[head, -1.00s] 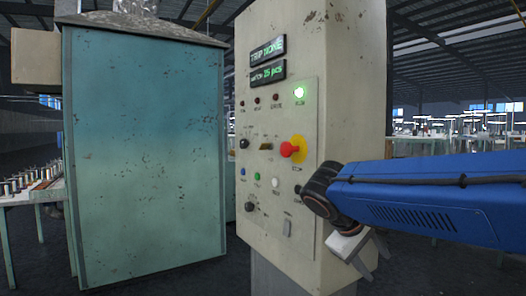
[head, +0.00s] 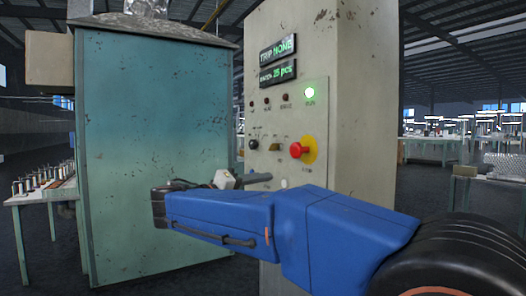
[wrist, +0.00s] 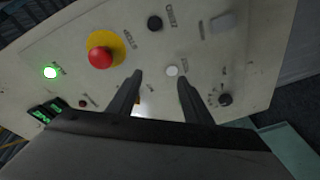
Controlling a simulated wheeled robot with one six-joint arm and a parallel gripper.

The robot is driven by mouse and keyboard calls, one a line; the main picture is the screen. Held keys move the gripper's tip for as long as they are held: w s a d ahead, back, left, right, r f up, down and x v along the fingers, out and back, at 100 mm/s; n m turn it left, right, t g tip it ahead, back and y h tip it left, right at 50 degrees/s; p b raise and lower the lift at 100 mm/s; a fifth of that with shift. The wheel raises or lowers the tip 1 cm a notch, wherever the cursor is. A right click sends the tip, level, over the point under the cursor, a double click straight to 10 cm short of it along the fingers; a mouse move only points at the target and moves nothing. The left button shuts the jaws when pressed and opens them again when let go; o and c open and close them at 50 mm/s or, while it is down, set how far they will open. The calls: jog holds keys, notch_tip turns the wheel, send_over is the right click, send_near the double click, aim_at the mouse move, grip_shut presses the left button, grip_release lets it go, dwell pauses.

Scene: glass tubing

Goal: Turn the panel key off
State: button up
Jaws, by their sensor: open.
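The control panel (head: 312,130) stands upright on a beige cabinet. Its controls include a red mushroom button (head: 296,150) on a yellow disc, a black knob (head: 253,145) and a small brown switch (head: 274,147). Another black control (wrist: 154,22) and a lower black knob (wrist: 225,99) show in the wrist view. I cannot tell which control is the key. My arm hides the panel's lower part.
A green lamp (head: 309,92) is lit at the upper right of the panel, and two displays (head: 278,60) glow above. A teal cabinet (head: 150,140) stands close on the left. A table with spools (head: 45,185) is farther left.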

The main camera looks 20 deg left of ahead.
jog(key=s+a+r+m+t, duration=0.2)
jog(key=a+r+t, duration=0.25)
jog(key=a, duration=0.35)
send_near(273, 148)
jog(key=shift+g, duration=0.45)
jog(key=x, duration=0.8)
jog(key=shift+a+r, duration=0.1)
jog(key=shift+r, duration=0.3)
jog(key=c, duration=1.1)
